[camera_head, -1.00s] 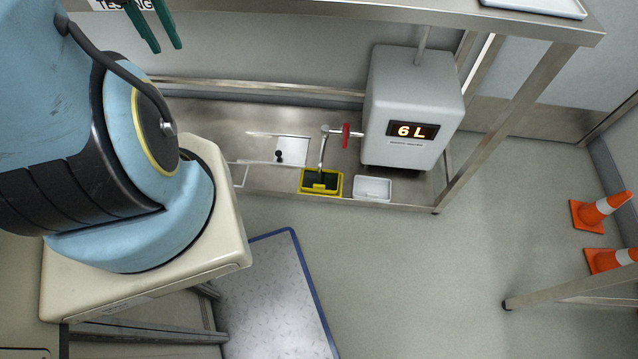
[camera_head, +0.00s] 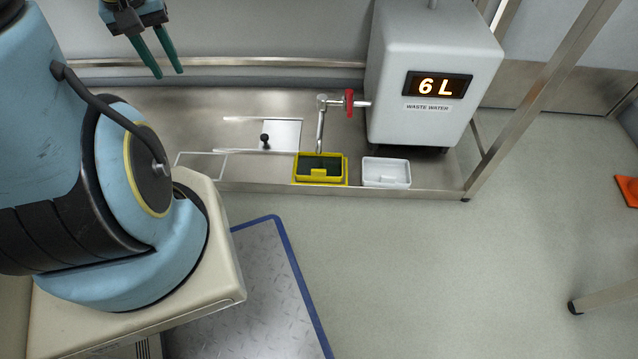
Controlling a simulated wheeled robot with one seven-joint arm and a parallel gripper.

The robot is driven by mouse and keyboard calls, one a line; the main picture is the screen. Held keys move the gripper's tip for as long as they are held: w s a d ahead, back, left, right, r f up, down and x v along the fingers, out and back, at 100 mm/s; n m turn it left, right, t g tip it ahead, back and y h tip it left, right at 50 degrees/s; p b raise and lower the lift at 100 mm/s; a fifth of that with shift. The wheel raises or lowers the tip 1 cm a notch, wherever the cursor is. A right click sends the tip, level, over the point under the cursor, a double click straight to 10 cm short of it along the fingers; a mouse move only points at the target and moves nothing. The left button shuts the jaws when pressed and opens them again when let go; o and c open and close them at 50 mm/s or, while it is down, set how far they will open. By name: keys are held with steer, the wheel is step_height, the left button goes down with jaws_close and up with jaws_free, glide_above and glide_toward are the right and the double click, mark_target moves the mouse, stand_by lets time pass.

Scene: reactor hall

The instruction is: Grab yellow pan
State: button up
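The yellow pan (camera_head: 347,172) sits on the low steel shelf, under the spout of a tap. It has a yellow rim and a dark inside. My gripper (camera_head: 168,74) is at the upper left, above and to the left of the pan and well apart from it. Its two green fingers point downward with a gap between them, and nothing is between them.
A white pan (camera_head: 386,173) stands right of the yellow one. A grey waste water tank (camera_head: 425,60) reading 6 L stands behind, with a red-handled tap (camera_head: 349,102). A steel table leg (camera_head: 540,95) slants at right. Floor (camera_head: 420,270) in front is clear.

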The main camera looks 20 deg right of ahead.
steer(key=w+d+f+n+b, duration=0.2)
steer(key=d+f+b, duration=0.2)
steer(key=f+b, duration=0.5)
steer(key=n+g, duration=0.2)
steer(key=n, duration=0.9)
glide_above(319, 170)
steer(key=f, duration=2.7)
steer(key=shift+w+f, duration=0.25)
steer(key=shift+f, duration=0.05)
steer(key=shift+d+f, duration=0.1)
steer(key=shift+f, duration=0.2)
step_height(319, 170, down, 6)
steer(key=b, duration=0.2)
steer(key=shift+s+r+b, duration=0.1)
steer(key=shift+b, duration=0.25)
step_height(319, 170, down, 5)
steer(key=b, duration=0.4)
steer(key=shift+s, duration=0.1)
steer(key=shift+r, duration=0.1)
jaws_close()
